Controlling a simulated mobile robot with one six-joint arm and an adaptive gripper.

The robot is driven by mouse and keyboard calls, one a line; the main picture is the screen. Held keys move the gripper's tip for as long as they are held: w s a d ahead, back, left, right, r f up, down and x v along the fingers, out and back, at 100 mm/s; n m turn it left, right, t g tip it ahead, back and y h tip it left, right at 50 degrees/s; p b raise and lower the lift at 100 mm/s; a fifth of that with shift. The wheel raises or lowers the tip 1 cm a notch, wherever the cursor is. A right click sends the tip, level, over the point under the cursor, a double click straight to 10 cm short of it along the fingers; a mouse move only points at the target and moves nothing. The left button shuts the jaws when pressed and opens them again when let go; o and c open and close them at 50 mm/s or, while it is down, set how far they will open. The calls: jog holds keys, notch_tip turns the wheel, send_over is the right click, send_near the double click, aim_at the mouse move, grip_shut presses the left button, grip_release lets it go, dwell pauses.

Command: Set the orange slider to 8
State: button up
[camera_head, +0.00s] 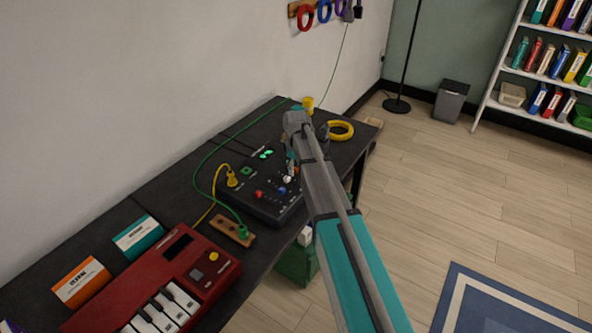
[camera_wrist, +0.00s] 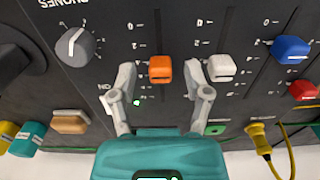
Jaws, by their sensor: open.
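The orange slider cap (camera_wrist: 160,69) sits on a slotted track of the black mixer panel (camera_wrist: 178,18) in the wrist view. My gripper (camera_wrist: 161,72) is open, with one finger on each side of the orange cap and a gap on both sides. The 0 and 2 marks show above the cap; its exact reading is hard to tell. A white slider cap (camera_wrist: 222,68) is close to the right finger.
Blue (camera_wrist: 290,50) and red (camera_wrist: 304,90) slider caps stand right of the white one. A grey knob (camera_wrist: 75,46) is at left. A yellow plug (camera_wrist: 258,138) with its cable and a red keyboard (camera_head: 160,285) are near the mixer. A yellow ring (camera_head: 341,130) lies behind.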

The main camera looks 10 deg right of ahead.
grip_shut()
jog(key=shift+w+a, duration=1.3)
jog(key=shift+w, duration=0.05)
grip_release()
jog(key=shift+s+d, duration=0.1)
jog(key=shift+s, duration=0.1)
